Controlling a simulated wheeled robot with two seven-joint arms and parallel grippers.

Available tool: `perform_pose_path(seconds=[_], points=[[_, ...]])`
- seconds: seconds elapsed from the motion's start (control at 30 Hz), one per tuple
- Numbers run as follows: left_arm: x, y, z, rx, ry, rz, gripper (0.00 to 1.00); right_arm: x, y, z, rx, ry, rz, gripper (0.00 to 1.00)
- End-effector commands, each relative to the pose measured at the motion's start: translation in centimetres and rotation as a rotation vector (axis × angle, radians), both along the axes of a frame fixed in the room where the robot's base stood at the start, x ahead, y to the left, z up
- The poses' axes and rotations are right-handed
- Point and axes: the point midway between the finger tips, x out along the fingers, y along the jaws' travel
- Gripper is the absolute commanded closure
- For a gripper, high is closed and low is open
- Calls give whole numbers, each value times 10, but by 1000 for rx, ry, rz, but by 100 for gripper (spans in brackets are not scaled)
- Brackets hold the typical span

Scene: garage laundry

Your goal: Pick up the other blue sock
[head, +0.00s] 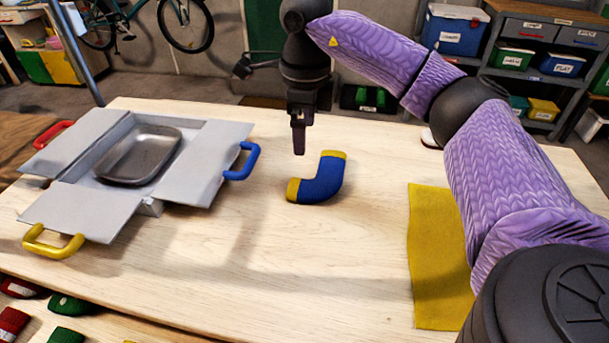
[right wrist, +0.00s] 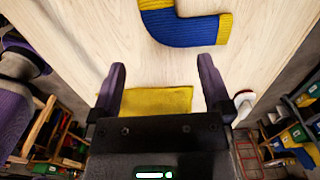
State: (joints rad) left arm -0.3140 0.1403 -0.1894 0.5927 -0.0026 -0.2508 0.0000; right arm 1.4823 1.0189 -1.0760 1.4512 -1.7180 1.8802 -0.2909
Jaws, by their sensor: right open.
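A blue sock (head: 322,182) with yellow cuff and toe lies bent on the light wooden table, near its middle. It also shows at the top of the right wrist view (right wrist: 185,28). My right gripper (head: 299,150) points down above the table, just up and left of the sock in the head view. In the right wrist view my right gripper (right wrist: 162,85) has its two fingers wide apart with nothing between them, and the sock lies beyond the fingertips. My left gripper is not in view.
A grey box with open flaps (head: 97,207), coloured handles and a metal tray (head: 140,155) stands on the left of the table (head: 300,260). A yellow cloth (head: 436,270) lies at the right. Rolled socks (head: 68,303) sit at the lower left.

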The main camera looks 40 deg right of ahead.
Motion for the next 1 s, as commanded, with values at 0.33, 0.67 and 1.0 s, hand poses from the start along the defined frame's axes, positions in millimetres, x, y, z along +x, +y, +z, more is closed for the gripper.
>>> perform_pose_path(seconds=[0.33, 0.67, 1.0], points=[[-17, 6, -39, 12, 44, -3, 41, 1, -1, -62, -2, 20, -2, 0], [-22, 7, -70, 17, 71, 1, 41, 1, 5, -124, -1, 20, -1, 0], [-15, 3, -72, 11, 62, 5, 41, 1, 5, -132, 0, 15, -1, 15]])
